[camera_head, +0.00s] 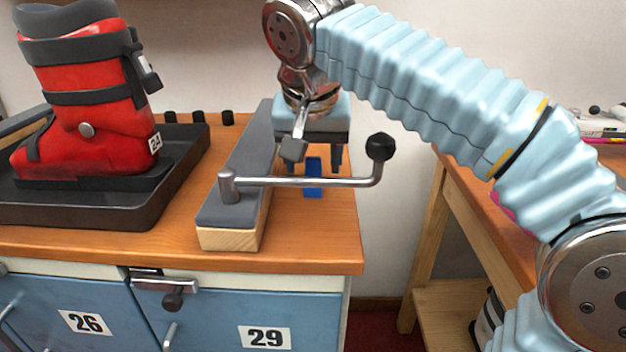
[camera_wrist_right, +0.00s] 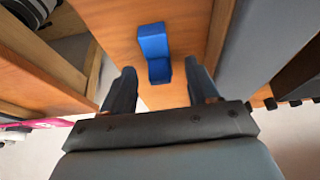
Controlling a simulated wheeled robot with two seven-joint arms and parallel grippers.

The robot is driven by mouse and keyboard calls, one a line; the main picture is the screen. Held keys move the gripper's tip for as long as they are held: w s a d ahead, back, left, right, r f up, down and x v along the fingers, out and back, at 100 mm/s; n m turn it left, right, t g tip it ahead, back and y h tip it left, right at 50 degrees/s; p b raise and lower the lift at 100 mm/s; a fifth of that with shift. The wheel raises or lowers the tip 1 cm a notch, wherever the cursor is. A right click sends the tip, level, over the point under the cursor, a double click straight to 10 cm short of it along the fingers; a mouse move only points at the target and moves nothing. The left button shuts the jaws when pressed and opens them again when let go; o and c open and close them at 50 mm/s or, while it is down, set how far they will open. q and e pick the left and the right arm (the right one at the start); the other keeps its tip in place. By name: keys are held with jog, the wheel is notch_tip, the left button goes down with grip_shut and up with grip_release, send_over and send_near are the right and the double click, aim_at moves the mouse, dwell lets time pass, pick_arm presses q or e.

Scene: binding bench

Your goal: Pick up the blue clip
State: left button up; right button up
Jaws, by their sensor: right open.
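The blue clip (camera_head: 313,178) lies on the wooden bench top, in the strip between the grey-topped block and the bench's right edge. In the head view the metal crank handle passes in front of it and hides part of it. My right gripper (camera_head: 315,164) is above the clip, pointing down, with its fingers apart. In the right wrist view the blue clip (camera_wrist_right: 154,50) shows beyond and between the two open fingertips (camera_wrist_right: 161,82), touching neither. The jaws hold nothing. My left gripper is not in view.
The crank handle (camera_head: 300,182) with its black knob (camera_head: 380,147) stands over the block (camera_head: 228,237), close to my right gripper. A red boot (camera_head: 85,110) stands in a black tray (camera_head: 120,212) at left. A second wooden table (camera_head: 480,205) is at right, across a gap.

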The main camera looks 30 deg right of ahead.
jog(key=shift+x, duration=0.9)
grip_shut()
